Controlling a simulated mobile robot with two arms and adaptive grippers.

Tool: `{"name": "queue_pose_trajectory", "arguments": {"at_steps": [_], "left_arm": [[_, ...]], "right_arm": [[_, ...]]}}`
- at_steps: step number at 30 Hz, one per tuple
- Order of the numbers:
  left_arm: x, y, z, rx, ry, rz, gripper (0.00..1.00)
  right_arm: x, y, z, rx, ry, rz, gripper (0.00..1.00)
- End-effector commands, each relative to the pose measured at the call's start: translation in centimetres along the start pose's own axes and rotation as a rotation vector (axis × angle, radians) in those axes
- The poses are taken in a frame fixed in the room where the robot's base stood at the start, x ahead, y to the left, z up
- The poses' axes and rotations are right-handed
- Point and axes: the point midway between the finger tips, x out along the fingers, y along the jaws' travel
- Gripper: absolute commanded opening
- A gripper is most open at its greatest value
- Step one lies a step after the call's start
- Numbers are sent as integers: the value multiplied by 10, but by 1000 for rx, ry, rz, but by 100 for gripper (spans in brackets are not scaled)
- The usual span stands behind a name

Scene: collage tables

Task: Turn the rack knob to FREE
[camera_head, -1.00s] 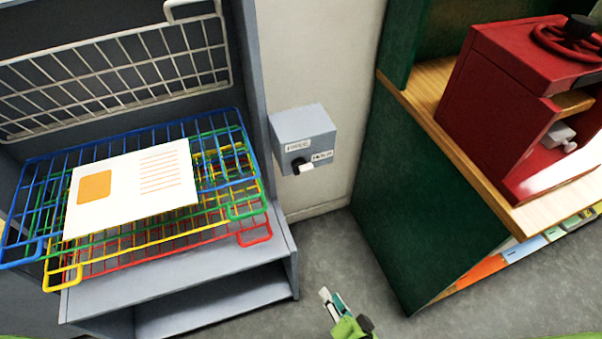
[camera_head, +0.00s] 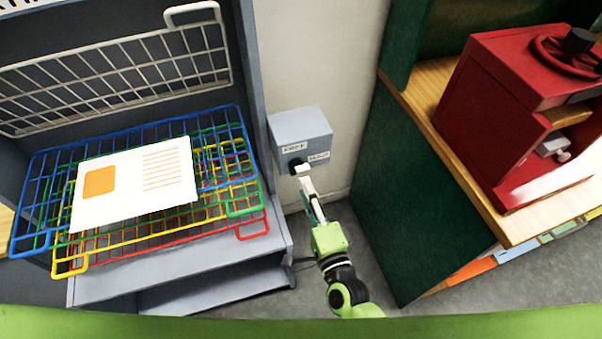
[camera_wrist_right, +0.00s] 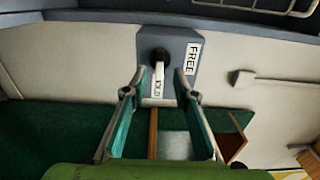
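The grey-blue rack knob box (camera_head: 301,130) is fixed to the wall beside the rack. Its knob (camera_head: 296,163) is dark with a white lever; it also shows in the right wrist view (camera_wrist_right: 159,56). There the lever points down toward the HOLD label (camera_wrist_right: 158,89), and the FREE label (camera_wrist_right: 192,58) is at the right. My right gripper (camera_head: 306,185) is just below the knob; in the right wrist view its fingers (camera_wrist_right: 160,95) are apart, one on each side of the lever's line, with nothing held. Whether a finger touches the lever cannot be told. My left gripper is out of view.
The grey rack (camera_head: 262,235) at the left holds coloured wire shelves (camera_head: 40,205), with a white card (camera_head: 150,190) on top. A green cabinet (camera_head: 410,200) stands close at the right, with a red press (camera_head: 500,95) on its wooden top. Open floor lies between.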

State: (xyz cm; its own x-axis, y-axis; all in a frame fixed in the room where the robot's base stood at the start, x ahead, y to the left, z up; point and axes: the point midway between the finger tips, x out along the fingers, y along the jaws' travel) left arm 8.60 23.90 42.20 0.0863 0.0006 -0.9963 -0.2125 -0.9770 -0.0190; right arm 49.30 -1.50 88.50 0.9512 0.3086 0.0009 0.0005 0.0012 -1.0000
Motion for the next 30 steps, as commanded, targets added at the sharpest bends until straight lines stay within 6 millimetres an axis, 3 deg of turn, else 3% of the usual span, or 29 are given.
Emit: {"name": "queue_pose_trajectory", "arguments": {"at_steps": [3, 9, 20, 24, 30], "left_arm": [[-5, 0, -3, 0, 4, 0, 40], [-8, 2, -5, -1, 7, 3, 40], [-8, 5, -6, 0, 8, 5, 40], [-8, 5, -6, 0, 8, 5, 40], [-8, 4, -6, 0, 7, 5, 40]], "right_arm": [[23, -2, 0, 0, 0, -1, 26], [44, 0, 0, 0, 0, 1, 26], [49, 1, 0, -1, 0, 1, 26], [49, 1, 0, -1, 0, 1, 0], [49, 1, 0, -2, -1, 2, 0]]}}
